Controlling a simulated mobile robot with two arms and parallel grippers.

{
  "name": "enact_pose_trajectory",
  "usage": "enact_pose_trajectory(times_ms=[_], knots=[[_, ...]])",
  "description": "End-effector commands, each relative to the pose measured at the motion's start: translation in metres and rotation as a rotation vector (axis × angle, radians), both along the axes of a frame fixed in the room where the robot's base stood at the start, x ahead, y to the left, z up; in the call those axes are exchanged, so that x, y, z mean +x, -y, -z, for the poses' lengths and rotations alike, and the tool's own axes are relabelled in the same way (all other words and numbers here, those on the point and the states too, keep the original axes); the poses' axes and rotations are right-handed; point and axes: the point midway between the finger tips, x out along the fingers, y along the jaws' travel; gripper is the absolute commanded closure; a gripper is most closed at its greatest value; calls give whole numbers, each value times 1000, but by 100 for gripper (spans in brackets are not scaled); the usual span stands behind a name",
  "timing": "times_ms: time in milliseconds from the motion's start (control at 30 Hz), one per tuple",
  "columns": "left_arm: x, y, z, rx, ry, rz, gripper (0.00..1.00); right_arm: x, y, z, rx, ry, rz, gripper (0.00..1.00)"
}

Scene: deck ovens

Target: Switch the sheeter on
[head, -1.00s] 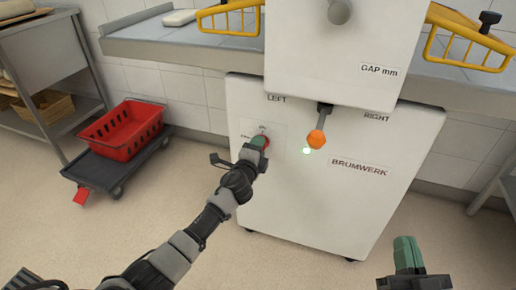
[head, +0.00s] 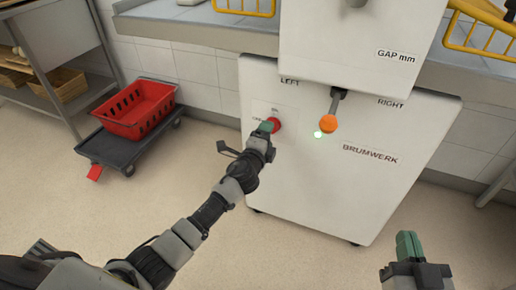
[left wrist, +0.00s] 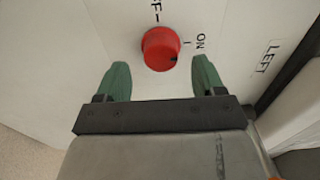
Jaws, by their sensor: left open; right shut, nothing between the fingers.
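The white sheeter (head: 310,190) carries a round red knob (head: 275,125) on its front. In the left wrist view the knob (left wrist: 161,48) sits between OFF and ON labels, and its dark mark is at the lower right, on the ON side. My left gripper (head: 265,129) is at the knob in the head view. In the left wrist view its open green fingers (left wrist: 159,80) are apart, below the knob to its left and right, with nothing between them. My right gripper (head: 408,246) is shut and empty, low at the right.
An orange-tipped lever (head: 329,123) hangs in front of the sheeter, right of the knob. Yellow guards (head: 480,32) stand above the side tables. A red crate (head: 138,110) on a dark dolly (head: 118,148) stands left. The floor before the sheeter is clear.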

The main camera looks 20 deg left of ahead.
Motion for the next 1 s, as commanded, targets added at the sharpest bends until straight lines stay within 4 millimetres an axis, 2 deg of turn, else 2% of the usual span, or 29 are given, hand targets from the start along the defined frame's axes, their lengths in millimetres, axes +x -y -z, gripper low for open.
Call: enact_pose_trajectory(times_ms=[200,400,600,1000], knots=[[-42,-1,-1,1,-3,1,31,-5,7,26,-58,-224,16,100],[-70,-3,0,0,-2,0,31,-11,12,43,-89,-352,24,100],[-81,-3,0,1,0,0,31,-14,13,49,-100,-396,27,100],[-81,-3,0,1,0,0,31,-14,13,50,-100,-397,27,100]])
